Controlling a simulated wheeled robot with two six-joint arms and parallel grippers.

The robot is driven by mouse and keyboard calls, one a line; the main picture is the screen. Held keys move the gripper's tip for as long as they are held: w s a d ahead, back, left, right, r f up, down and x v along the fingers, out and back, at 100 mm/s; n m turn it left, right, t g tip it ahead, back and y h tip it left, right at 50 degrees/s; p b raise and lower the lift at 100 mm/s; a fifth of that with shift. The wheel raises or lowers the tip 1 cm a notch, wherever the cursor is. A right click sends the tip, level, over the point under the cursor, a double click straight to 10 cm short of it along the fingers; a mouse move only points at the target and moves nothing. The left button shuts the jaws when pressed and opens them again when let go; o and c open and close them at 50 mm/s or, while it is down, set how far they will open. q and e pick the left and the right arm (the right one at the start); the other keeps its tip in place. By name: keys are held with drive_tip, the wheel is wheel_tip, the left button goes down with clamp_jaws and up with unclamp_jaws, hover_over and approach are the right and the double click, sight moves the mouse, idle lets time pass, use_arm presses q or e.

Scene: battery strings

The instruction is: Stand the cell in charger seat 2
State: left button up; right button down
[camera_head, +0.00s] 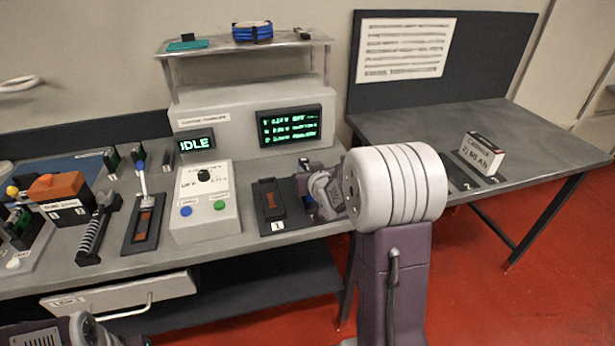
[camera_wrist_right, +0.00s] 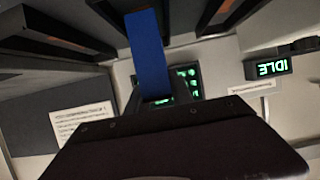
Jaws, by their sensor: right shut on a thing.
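My right gripper (camera_head: 306,190) reaches in over the bench just right of charger seat 1 (camera_head: 285,222), a black holder with a brown-orange inside. In the right wrist view, my right gripper (camera_wrist_right: 158,100) is shut on a narrow blue thing, seemingly the cell (camera_wrist_right: 148,45), which stretches away from the jaws. Black holder walls (camera_wrist_right: 62,38) show on the left of it and a second dark wall (camera_wrist_right: 228,12) on the right. Charger seat 2 is not clearly seen in the head view; my right arm hides that area.
The charger console (camera_head: 240,130) reads IDLE and stands behind the seats. A button box (camera_head: 205,205) is left of seat 1. Another table (camera_head: 430,140) on the right bears a white labelled box (camera_head: 481,155). Several tools and dark holders crowd the bench's left.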

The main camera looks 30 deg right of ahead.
drive_tip(key=shift+w+f, duration=0.15)
drive_tip(key=shift+f, duration=0.4)
drive_tip(key=c, duration=1.1)
unclamp_jaws()
drive_tip(key=shift+f, duration=0.15)
